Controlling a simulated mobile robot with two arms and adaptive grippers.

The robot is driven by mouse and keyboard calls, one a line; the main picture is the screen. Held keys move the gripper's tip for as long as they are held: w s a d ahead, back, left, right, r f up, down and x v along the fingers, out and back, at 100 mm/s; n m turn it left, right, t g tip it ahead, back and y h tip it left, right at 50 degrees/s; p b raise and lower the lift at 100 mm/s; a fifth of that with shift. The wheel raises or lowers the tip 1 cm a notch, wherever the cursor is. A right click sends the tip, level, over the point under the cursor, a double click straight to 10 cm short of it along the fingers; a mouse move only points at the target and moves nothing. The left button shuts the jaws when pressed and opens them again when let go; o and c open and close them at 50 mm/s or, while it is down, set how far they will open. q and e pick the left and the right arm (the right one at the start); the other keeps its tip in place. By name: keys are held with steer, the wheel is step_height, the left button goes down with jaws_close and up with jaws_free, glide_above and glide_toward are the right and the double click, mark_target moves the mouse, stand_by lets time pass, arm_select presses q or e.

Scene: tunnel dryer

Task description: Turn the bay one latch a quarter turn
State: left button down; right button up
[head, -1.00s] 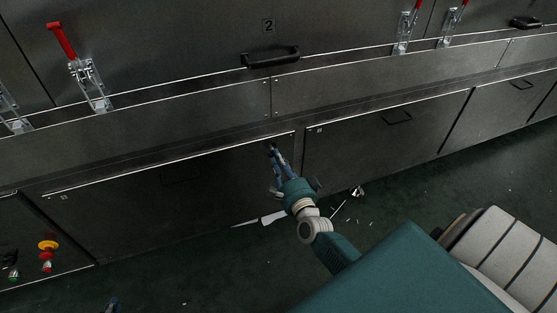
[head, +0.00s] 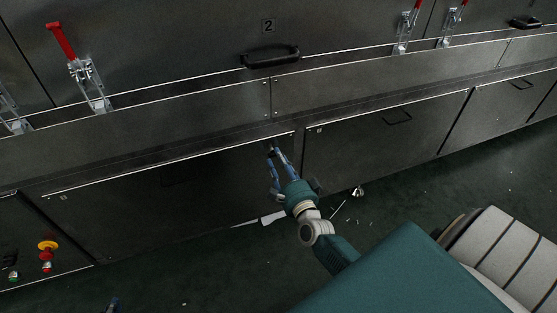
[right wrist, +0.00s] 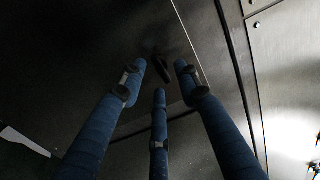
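In the right wrist view, a small black latch (right wrist: 163,68) sits on a dark panel just beyond my right gripper's fingertips. It appears between them, and I cannot tell whether any finger touches it. My right gripper (right wrist: 160,75) has its blue fingers spread, with nothing held. In the head view, my right gripper (head: 271,160) reaches up to the top right corner of a dark lower panel (head: 170,200); the latch is too small or hidden to make out there. Only a bit of my left gripper (head: 113,304) shows at the bottom edge.
A red-handled clamp (head: 62,42) stands at the upper left, with more clamps (head: 405,28) at the upper right. A black handle (head: 270,58) is below a "2" label. A red-and-yellow button (head: 47,245) is at lower left. Pale scraps lie on the floor.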

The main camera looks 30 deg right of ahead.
steer(key=v, duration=1.1)
steer(key=shift+s, duration=0.2)
steer(key=shift+a, duration=0.15)
